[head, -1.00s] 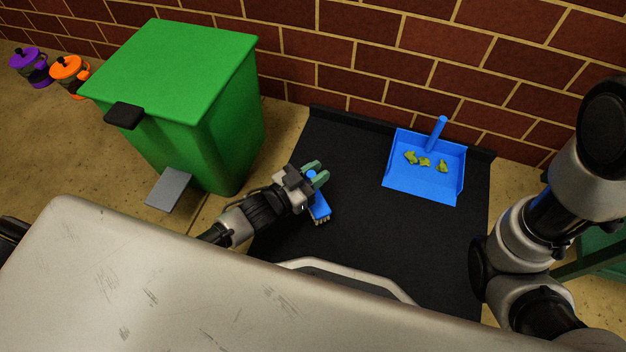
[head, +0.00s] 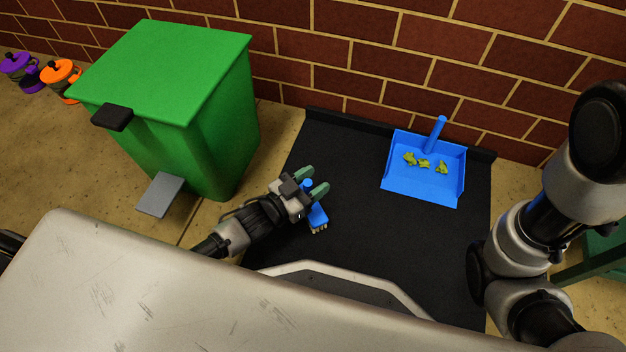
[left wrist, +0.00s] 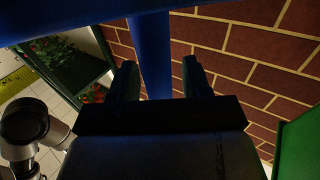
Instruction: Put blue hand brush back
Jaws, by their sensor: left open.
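The blue hand brush (head: 317,217) lies on the black mat (head: 350,240), with its pale bristles toward the front and its handle toward the back. My left gripper (head: 312,181) is open just above the brush, and the handle shows between its green fingertips. In the left wrist view the blue handle (left wrist: 155,60) runs between the two dark fingers of my left gripper (left wrist: 160,82). I cannot tell whether the fingers touch it. My right gripper is out of view; only my right arm shows at the right.
A blue dustpan (head: 420,187) holding several yellow-green scraps lies on the mat at the back right. A green pedal bin (head: 185,110) with its lid shut stands left of the mat. Orange (head: 60,75) and purple (head: 18,68) canisters stand farther left. A brick wall (head: 420,60) closes the back.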

